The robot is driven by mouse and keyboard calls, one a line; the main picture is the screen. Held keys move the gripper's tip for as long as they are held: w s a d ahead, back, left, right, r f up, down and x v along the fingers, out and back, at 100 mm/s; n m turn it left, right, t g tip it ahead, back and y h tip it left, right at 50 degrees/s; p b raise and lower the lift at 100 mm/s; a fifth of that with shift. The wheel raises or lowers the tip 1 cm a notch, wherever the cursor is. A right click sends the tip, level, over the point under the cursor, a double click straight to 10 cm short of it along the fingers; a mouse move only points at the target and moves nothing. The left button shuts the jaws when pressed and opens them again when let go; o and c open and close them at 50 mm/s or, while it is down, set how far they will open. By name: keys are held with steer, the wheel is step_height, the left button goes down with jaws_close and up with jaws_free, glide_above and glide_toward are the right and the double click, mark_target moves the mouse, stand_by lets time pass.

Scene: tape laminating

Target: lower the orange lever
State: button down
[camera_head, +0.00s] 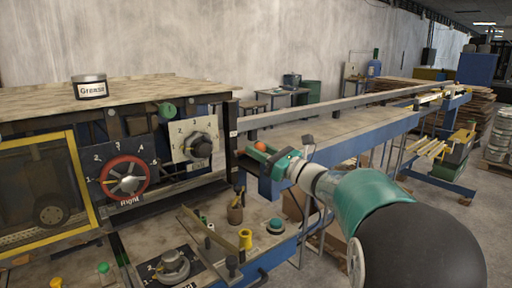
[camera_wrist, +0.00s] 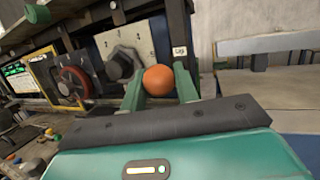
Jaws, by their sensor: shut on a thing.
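The orange ball knob of the lever (camera_wrist: 159,81) sits between the two green fingers of my gripper (camera_wrist: 160,88) in the wrist view. My gripper is shut on it. In the head view the orange knob (camera_head: 261,147) shows at the end of my green and white arm, with my gripper (camera_head: 262,152) around it, just right of the machine panel. The lever's shaft is hidden behind the fingers and the knob. A small label (camera_wrist: 179,50) stands on the dark post just above the knob in the wrist view.
Left of my gripper is the panel with a grey dial (camera_head: 202,147) and a red-rimmed dial (camera_head: 125,182). Below are a yellow button (camera_head: 245,238), a green button (camera_head: 276,225) and a brown knob (camera_head: 235,212). A long blue-edged rail table (camera_head: 340,138) runs to the right behind my arm.

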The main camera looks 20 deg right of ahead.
steer(key=shift+s+f, duration=0.15)
steer(key=shift+f, duration=0.05)
step_height(320, 180, down, 8)
steer(key=t+y, duration=0.1)
steer(key=shift+d+n, duration=0.15)
steer(key=shift+n, duration=0.15)
steer(key=shift+s+r, duration=0.1)
stand_by(0.4)
steer(key=c, duration=1.1)
jaws_free()
steer(key=shift+w, duration=0.2)
steer(key=shift+s, duration=0.15)
steer(key=v, duration=1.4)
